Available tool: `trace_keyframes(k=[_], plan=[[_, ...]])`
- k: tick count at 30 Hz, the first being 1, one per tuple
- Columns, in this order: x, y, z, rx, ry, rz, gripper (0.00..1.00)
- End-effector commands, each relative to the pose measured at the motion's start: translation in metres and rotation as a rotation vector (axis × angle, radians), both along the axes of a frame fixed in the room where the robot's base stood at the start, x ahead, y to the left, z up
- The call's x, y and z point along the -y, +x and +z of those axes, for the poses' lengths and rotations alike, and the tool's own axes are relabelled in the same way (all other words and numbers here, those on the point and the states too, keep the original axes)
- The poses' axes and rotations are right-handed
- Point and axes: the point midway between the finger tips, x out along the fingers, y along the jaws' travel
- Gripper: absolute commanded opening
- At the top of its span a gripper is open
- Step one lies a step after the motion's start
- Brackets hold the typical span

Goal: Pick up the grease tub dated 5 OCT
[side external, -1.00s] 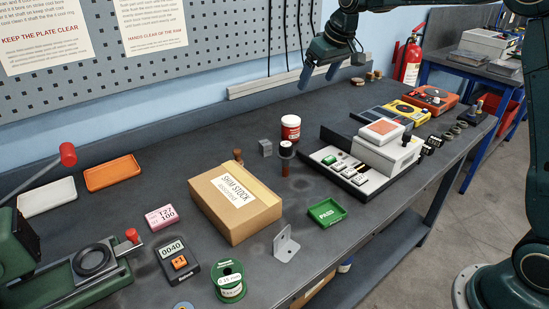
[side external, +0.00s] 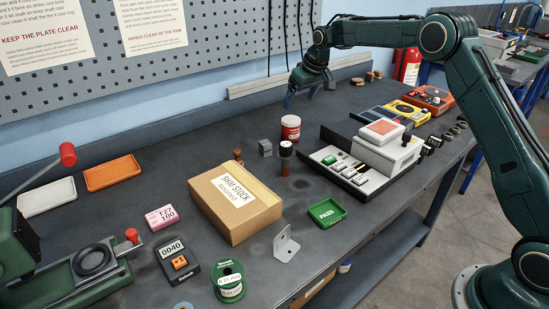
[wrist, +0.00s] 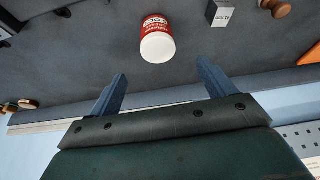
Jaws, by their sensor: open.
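A red and white tub (side external: 290,128) stands upright on the dark bench, left of the grey instrument. In the wrist view the tub (wrist: 157,38) shows its white end and a red label with small white lettering, too small to read for certain. My gripper (side external: 301,98) is open and empty, above the bench behind the tub in the side view. In the wrist view my gripper (wrist: 161,82) has its two blue fingers wide apart, with the tub beyond their tips and between their lines, not touching.
A grey block (side external: 265,148) stands just left of the tub. A dark cylinder with a white top (side external: 286,158) stands in front of it. The grey instrument (side external: 385,148) is to the right. A cardboard box (side external: 235,203) lies nearer.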

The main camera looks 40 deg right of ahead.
Motion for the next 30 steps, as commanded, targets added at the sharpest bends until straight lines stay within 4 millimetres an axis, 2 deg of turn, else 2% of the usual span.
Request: trace_keyframes(k=[15, 20, 30], plan=[[-0.001, 0.026, -0.063, -0.001, 0.000, 0.000, 0.82], [-0.001, 0.030, -0.073, -0.001, 0.000, 0.000, 0.82], [-0.001, 0.032, -0.077, -0.001, 0.000, 0.000, 0.82]])
